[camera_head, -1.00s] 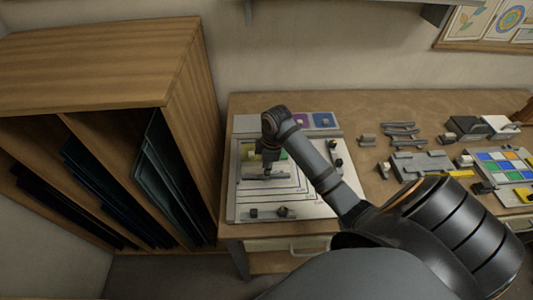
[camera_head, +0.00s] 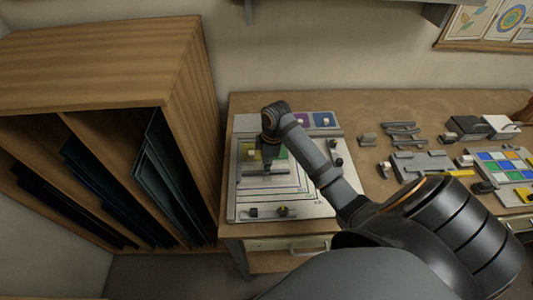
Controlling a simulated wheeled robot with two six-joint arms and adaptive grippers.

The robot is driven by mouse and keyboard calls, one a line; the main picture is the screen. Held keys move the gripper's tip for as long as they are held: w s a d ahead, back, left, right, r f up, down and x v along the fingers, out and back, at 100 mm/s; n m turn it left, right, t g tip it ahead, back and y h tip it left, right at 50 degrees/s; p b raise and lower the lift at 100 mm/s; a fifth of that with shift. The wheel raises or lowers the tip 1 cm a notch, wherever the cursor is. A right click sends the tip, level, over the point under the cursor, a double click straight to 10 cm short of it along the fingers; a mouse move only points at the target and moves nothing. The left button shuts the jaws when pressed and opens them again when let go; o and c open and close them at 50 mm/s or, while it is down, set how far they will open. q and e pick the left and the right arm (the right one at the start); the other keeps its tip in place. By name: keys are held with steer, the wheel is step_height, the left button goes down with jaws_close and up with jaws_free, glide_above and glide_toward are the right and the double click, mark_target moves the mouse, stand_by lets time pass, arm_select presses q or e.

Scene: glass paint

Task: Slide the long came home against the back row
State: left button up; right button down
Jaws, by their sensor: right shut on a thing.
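The white assembly board (camera_head: 240,205) lies at the bench's left end, with nested outlines drawn on it. A yellow pane (camera_head: 250,153) and part of a green pane (camera_head: 281,152) show in its back row. My right gripper (camera_head: 265,172) is over the board just in front of these panes, pointing down and shut on the long came (camera_head: 255,176), a thin grey strip. My wrist and forearm hide part of the back row, so I cannot tell whether the came touches it. My left gripper is not in view.
Dark knobbed blocks (camera_head: 282,211) stand along the board's front edge, and another at its right (camera_head: 337,162). Purple and blue squares (camera_head: 321,120) lie behind. Grey strips (camera_head: 402,133) and a coloured-tile tray (camera_head: 500,163) are to the right. A wooden rack (camera_head: 190,100) stands close left.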

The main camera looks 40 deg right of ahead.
steer(key=shift+w+d+b, duration=0.15)
steer(key=shift+w+d, duration=0.35)
steer(key=shift+w, duration=0.3)
steer(key=shift+w+d+b, duration=0.2)
steer(key=shift+w+d, duration=0.3)
steer(key=shift+w, duration=0.35)
steer(key=shift+w+d+b, duration=0.15)
steer(key=shift+w+d, duration=0.35)
steer(key=shift+w, duration=0.3)
stand_by(1.3)
steer(key=shift+r, duration=0.1)
stand_by(0.3)
steer(key=c, duration=1.1)
jaws_free()
steer(key=shift+w, duration=0.1)
steer(key=shift+c, duration=0.2)
step_height(320, 180, up, 7)
steer(key=p, duration=0.8)
